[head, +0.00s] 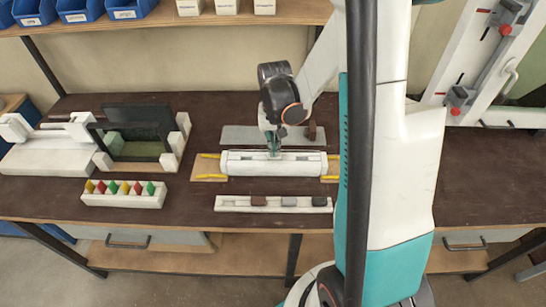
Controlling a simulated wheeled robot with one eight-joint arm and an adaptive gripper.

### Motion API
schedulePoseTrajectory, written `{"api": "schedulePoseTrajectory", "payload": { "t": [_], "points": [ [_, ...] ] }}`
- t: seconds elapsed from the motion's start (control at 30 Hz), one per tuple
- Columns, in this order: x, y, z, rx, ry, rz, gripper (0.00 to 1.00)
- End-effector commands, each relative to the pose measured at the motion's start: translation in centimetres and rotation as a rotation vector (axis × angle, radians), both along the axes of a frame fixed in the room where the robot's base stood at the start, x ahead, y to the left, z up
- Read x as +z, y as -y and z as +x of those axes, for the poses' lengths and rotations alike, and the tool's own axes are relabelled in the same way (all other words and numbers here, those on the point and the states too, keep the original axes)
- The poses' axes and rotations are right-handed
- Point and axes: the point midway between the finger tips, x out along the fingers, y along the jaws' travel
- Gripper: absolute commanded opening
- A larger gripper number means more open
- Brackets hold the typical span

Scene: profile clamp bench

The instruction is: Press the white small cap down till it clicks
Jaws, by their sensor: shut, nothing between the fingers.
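My gripper (273,153) is shut and empty, pointing down over the middle of the long white profile. Its tips are at or just above the profile's top; I cannot tell whether they touch. The white profile (305,163) lies across a holder on the bench with yellow levers (210,156) at its ends. I cannot make out the white small cap apart from the white parts around it; the fingers hide the spot beneath them.
In front lies a white rail (228,204) with brown and grey blocks. To the left are a rack of coloured pegs (150,199), a dark-framed fixture (126,153) and a white device (45,157). A grey plate (240,135) lies behind. Bare bench (490,190) shows at right.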

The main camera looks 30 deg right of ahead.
Motion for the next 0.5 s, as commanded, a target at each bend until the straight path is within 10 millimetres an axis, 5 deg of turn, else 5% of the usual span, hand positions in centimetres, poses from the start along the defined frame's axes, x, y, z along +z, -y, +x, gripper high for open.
{"api": "schedulePoseTrajectory", "payload": {
  "t": [0.5],
  "points": [
    [-0.44,0.0,0.0,0.0,0.0,0.0,0.0]
  ]
}}
